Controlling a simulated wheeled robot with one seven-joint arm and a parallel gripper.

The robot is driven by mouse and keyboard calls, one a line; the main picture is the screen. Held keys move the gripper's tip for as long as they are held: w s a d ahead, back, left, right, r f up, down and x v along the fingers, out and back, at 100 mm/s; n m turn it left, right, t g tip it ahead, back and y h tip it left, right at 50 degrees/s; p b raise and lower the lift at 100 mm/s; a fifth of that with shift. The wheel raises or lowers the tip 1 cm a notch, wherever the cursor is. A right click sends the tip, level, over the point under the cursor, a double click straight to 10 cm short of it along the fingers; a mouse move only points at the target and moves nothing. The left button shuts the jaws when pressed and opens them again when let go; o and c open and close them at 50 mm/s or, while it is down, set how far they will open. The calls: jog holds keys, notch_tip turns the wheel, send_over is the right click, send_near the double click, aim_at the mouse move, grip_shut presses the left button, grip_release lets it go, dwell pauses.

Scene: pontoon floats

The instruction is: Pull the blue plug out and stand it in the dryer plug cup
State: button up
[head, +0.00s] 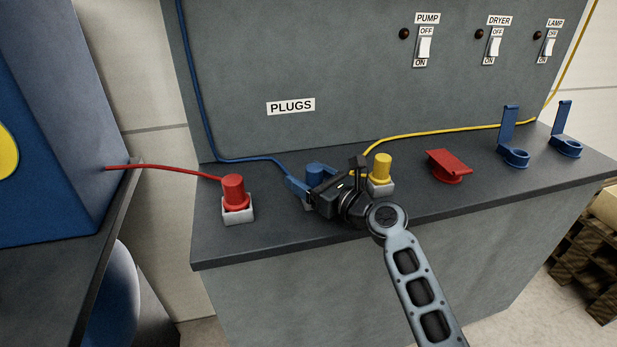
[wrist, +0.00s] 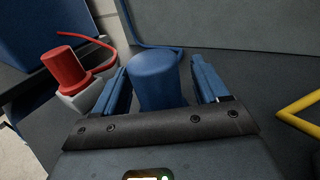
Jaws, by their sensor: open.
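The blue plug (head: 315,169) stands upright on the bench in the row of plugs, with a blue cord beside it; its socket is mostly hidden by my gripper. My gripper (head: 322,180) is open around the plug. In the wrist view the blue plug (wrist: 155,78) stands between the two blue fingers, with a visible gap on the right side. The middle cup (head: 514,157) is blue with a raised lid and stands roughly below the DRYER switch (head: 494,47). No label shows on the cups, so I cannot confirm which is the dryer's.
A red plug (head: 233,190) sits left of my gripper and a yellow plug (head: 382,168) close on its right. A red holder (head: 446,166) with a slanted lid and another blue cup (head: 566,149) flank the middle cup. A panel wall rises behind.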

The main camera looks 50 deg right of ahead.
jog(key=shift+s+f, duration=0.15)
jog(key=shift+f, duration=0.05)
jog(key=s, duration=0.5)
jog(key=s+b, duration=0.1)
jog(key=s, duration=0.1)
jog(key=shift+s+a+r, duration=0.2)
jog(key=shift+s+a, duration=0.1)
